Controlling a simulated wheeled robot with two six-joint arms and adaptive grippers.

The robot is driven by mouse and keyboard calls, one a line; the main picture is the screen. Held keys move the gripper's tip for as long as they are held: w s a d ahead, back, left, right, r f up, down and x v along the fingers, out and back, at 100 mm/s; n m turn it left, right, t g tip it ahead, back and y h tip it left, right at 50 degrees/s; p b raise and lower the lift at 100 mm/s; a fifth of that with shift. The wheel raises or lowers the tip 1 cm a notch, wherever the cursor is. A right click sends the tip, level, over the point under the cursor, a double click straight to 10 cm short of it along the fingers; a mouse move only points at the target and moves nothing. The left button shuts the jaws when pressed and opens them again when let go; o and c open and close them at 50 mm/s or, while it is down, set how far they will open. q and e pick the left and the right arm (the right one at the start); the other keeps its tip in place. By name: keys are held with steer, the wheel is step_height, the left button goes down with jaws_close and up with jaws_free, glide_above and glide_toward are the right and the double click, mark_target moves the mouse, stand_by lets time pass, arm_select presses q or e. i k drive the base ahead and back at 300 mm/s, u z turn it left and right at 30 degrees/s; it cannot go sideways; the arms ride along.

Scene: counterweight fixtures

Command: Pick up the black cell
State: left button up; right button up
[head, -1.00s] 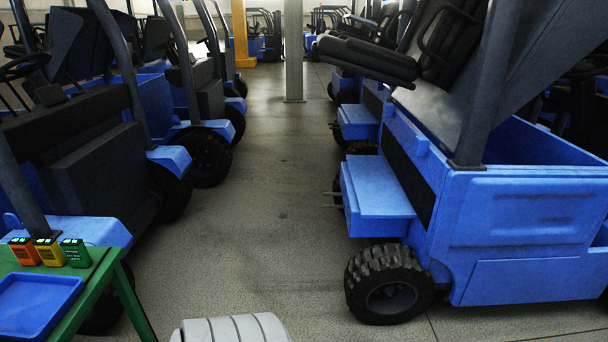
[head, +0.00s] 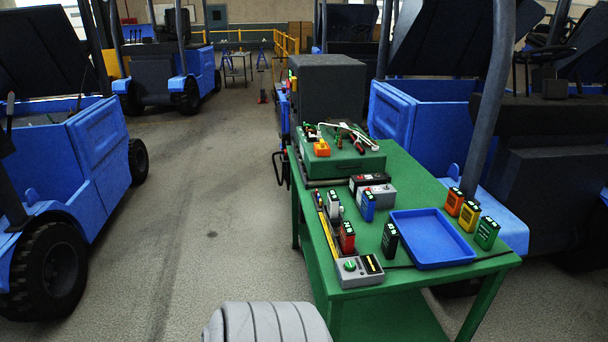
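The black cell (head: 390,241) stands upright on the green table (head: 413,174), just left of the blue tray (head: 431,238). Its top shows a small green-lit marking. A red cell (head: 347,238) stands to its left, with a blue cell (head: 367,206) and a white cell (head: 333,205) behind. Right of the tray stand a red-orange cell (head: 455,201), a yellow-orange cell (head: 469,216) and a green cell (head: 487,233). The tray looks empty. Neither of my grippers shows in the head view.
A grey meter box (head: 358,270) sits at the table's near left corner. Battery-like blocks (head: 371,184) and a green case (head: 340,158) with tools on top lie farther back. Blue trucks (head: 60,190) flank the table and the aisle. The floor left of the table is clear.

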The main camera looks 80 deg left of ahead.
mark_target(390, 236)
steer(key=u, duration=1)
steer(key=i, duration=0.35)
